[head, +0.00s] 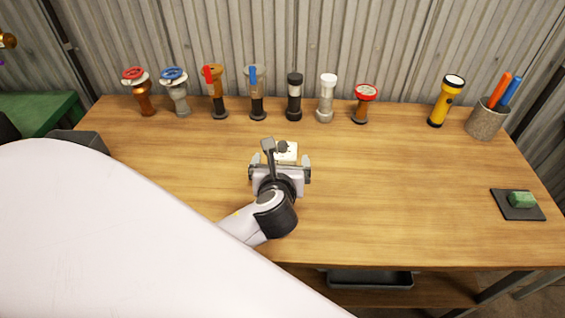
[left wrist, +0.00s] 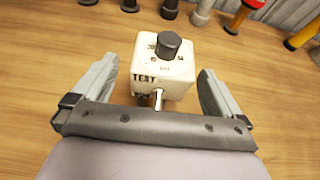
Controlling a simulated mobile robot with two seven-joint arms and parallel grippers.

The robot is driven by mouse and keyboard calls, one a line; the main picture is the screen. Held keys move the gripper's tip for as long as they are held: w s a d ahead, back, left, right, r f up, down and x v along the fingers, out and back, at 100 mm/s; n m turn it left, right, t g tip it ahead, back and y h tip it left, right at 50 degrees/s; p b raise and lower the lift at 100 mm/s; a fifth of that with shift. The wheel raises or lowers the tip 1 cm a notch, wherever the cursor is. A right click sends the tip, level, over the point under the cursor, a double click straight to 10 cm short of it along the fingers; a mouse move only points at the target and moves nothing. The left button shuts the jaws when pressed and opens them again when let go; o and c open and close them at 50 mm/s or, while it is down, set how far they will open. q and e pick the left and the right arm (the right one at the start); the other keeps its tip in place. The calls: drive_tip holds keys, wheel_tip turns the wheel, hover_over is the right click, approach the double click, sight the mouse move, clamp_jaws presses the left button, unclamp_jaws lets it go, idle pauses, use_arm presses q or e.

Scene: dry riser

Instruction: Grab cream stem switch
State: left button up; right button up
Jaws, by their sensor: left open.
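A cream box-shaped switch (left wrist: 161,77) with a dark grey round knob on top stands on the wooden table. Its front carries the word TEST and a small metal stem (left wrist: 158,99) that sticks out toward my gripper. In the head view the cream switch (head: 288,152) shows just beyond my left gripper, partly hidden by it. My left gripper (head: 280,173) is open, with one finger on each side of the switch's near end in the left wrist view (left wrist: 160,92). Gaps show between both fingers and the switch. My right gripper is not in view.
Several valves and fittings line the table's back, including a red-wheeled one (head: 364,103). A yellow flashlight (head: 444,103) and a pen cup (head: 486,120) stand back right. A black pad (head: 509,210) with a green block (head: 522,200) lies right. The table (head: 410,180) is clear between.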

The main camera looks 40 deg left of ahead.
use_arm(q)
drive_tip(key=shift+x, duration=1.75)
drive_tip(key=shift+d+f, duration=0.1)
drive_tip(key=c, duration=1.2)
drive_tip(key=shift+w, duration=0.1)
drive_tip(key=shift+c, duration=1)
drive_tip(key=shift+r, duration=0.2)
